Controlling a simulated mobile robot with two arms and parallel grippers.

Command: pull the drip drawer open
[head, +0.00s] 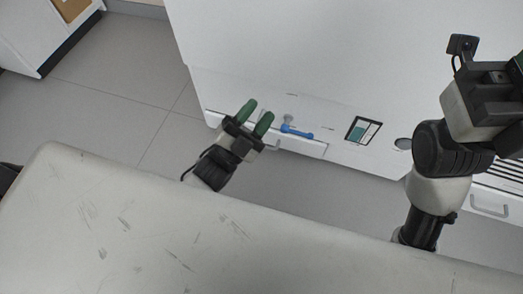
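The drip drawer (312,149) appears to be the low white front at the foot of the large white machine, with a pale handle (273,143) partly behind my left gripper. It looks flush with the machine. My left gripper (256,116) is open, its two green fingers apart with nothing between them. It overlaps the drawer front in the head view; I cannot tell whether it touches. My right gripper (490,82) is at the upper right edge, partly out of frame, and its fingers do not show clearly.
A blue lever (297,131) sits on the machine (300,50) just above the drawer, right of my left gripper. A framed label (363,130) is farther right. Another handle (490,205) shows at the far right. Grey tiled floor (120,100) is clear at left.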

